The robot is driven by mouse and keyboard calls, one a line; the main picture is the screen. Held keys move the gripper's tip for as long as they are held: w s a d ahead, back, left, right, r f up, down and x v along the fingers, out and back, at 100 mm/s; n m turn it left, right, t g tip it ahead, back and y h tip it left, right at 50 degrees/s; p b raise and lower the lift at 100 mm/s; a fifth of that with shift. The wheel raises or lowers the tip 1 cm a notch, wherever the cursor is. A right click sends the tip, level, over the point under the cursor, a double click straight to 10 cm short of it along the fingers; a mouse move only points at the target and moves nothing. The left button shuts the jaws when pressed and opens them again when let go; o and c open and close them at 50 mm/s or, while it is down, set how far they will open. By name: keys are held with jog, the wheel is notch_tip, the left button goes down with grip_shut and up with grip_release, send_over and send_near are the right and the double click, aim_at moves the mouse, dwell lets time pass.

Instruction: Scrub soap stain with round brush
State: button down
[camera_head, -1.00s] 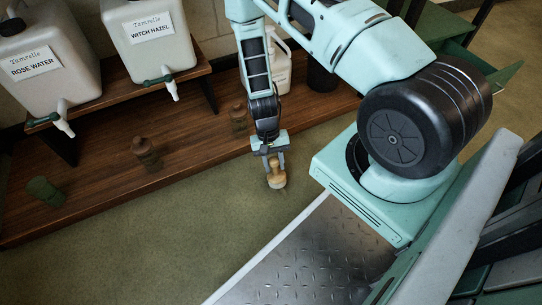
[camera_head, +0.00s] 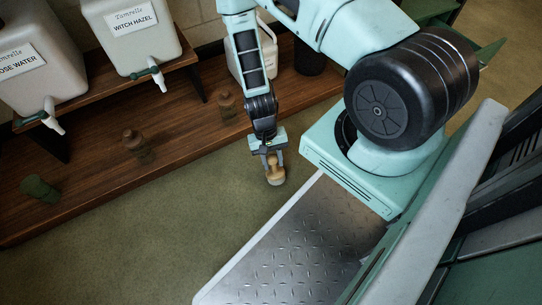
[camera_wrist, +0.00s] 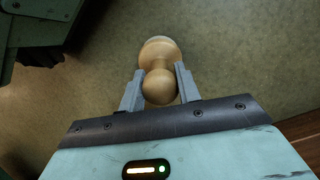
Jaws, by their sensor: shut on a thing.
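My gripper (camera_head: 271,160) is shut on the round brush (camera_head: 276,176), which has a pale wooden knob handle and a wider round base. In the wrist view the brush (camera_wrist: 159,84) sits between the two grey fingers (camera_wrist: 160,88), knob toward me and base away. The brush is over the green-brown floor (camera_head: 150,240), close to my base. I cannot tell whether its base touches the floor. The bristles are hidden. No soap stain can be made out clearly on the floor.
A low wooden platform (camera_head: 105,180) along the wall holds brown bottles (camera_head: 134,142), a green item (camera_head: 40,188) and a white jug (camera_head: 266,60). White containers labelled Rose Water (camera_head: 35,75) and Witch Hazel (camera_head: 130,30) stand on a raised shelf. Open floor lies in front.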

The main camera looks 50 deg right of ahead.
jog(key=shift+r, duration=0.1)
jog(key=shift+w+d+f, duration=0.1)
jog(key=shift+w+d, duration=0.1)
jog(key=shift+w, duration=0.55)
jog(key=shift+w+d+f, duration=0.1)
jog(key=shift+w+d, duration=0.15)
jog(key=shift+w, duration=0.45)
jog(key=shift+w+d+f, duration=0.1)
jog(key=shift+w+d, duration=0.1)
jog(key=shift+w, duration=0.55)
jog(key=shift+w+d+r, duration=0.1)
jog(key=shift+w+d, duration=0.15)
jog(key=shift+w, duration=0.6)
jog(key=shift+w+d+r, duration=0.1)
jog(key=shift+w+d, duration=0.1)
jog(key=shift+w, duration=0.6)
notch_tip(320, 180, up, 6)
jog(key=p, duration=0.5)
jog(key=shift+p, duration=0.4)
jog(key=shift+s+r, duration=0.1)
jog(key=shift+r, duration=0.05)
